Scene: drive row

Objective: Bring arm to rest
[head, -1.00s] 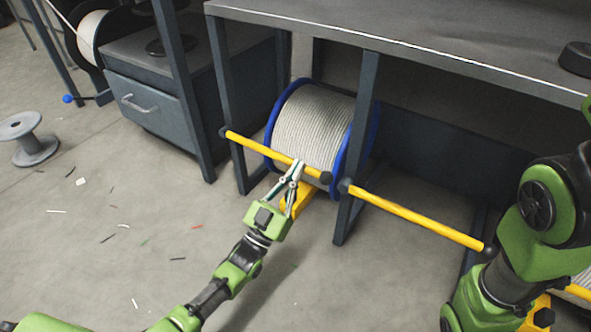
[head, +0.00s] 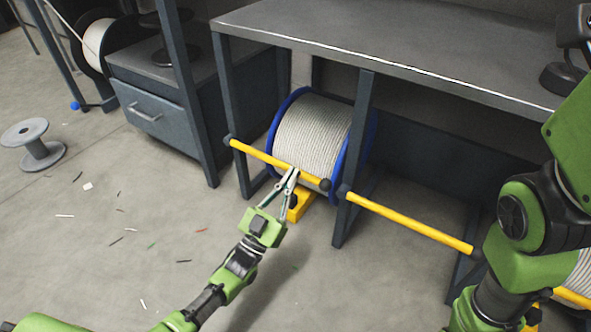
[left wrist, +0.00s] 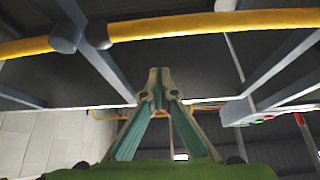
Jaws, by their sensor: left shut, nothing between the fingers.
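My left gripper (head: 291,174) is shut and empty. In the head view its fingertips overlap the yellow bar (head: 262,154) in front of the cable drum (head: 312,130), a grey-white coil with blue flanges under the bench. I cannot tell from there whether they touch the bar. In the left wrist view the shut fingertips (left wrist: 160,72) point up below a yellow bar (left wrist: 210,25), with a visible gap. My right arm (head: 520,220) stands folded at the right edge of the head view; its gripper is not in view.
A grey workbench (head: 400,45) on dark legs spans the back. A second yellow bar (head: 410,222) runs right from the leg. A drawer cabinet (head: 160,115) stands left, and an empty grey spool (head: 36,150) sits on the floor. Small scraps litter the open floor at left.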

